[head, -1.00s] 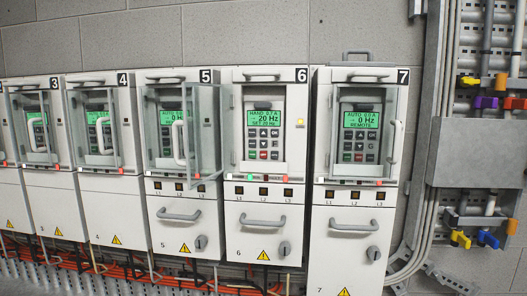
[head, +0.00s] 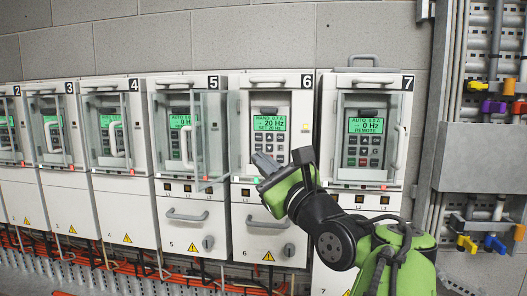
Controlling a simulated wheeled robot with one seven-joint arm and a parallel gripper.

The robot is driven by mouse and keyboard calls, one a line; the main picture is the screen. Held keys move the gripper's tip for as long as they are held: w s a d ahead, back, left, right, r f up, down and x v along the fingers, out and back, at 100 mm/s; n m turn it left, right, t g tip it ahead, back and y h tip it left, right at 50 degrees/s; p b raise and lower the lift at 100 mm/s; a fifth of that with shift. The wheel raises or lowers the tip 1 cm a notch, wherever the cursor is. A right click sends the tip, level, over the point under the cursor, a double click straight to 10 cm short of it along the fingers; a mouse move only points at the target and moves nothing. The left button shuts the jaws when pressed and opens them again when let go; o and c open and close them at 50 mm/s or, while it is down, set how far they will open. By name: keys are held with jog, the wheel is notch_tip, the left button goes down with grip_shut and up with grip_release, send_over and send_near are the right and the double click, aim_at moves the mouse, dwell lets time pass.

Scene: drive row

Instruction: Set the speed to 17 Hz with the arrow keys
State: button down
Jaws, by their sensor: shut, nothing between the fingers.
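Drive 6 (head: 246,88) is a white cabinet, and no door crosses its keypad opening. Its green display (head: 270,124) reads HAND on top, 20 Hz in the middle and SET 20 Hz below. Its keypad (head: 271,138) sits under the display; the upper keys show and the lower ones are hidden behind my gripper. My gripper (head: 263,161) is shut and empty, reaching in from the lower right with its grey fingertips pointing up-left in front of the lower keypad. I cannot tell whether the tips touch a key.
Drive 7 (head: 373,87) stands to the right; its display (head: 366,125) reads AUTO, 0 Hz, REMOTE. Drive 5 (head: 191,84) stands to the left with a glass door and handle (head: 187,147) in front of its keypad. Conduits and coloured valves (head: 495,107) are at the far right.

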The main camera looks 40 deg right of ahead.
aim_at(270, 148)
jog(key=w+d+p, duration=0.1)
jog(key=d, duration=0.1)
jog(key=w+d+p, duration=0.1)
jog(key=w+d, duration=0.1)
jog(key=w+d+p, duration=0.1)
jog(key=w+d, duration=0.1)
jog(key=d, duration=0.1)
jog(key=shift+w+r, duration=0.1)
jog(key=shift+w, duration=0.05)
dwell(0.3)
dwell(0.4)
dwell(1.5)
jog(key=shift+w+d+p, duration=0.2)
jog(key=shift+p, duration=0.3)
jog(key=shift+d, duration=0.15)
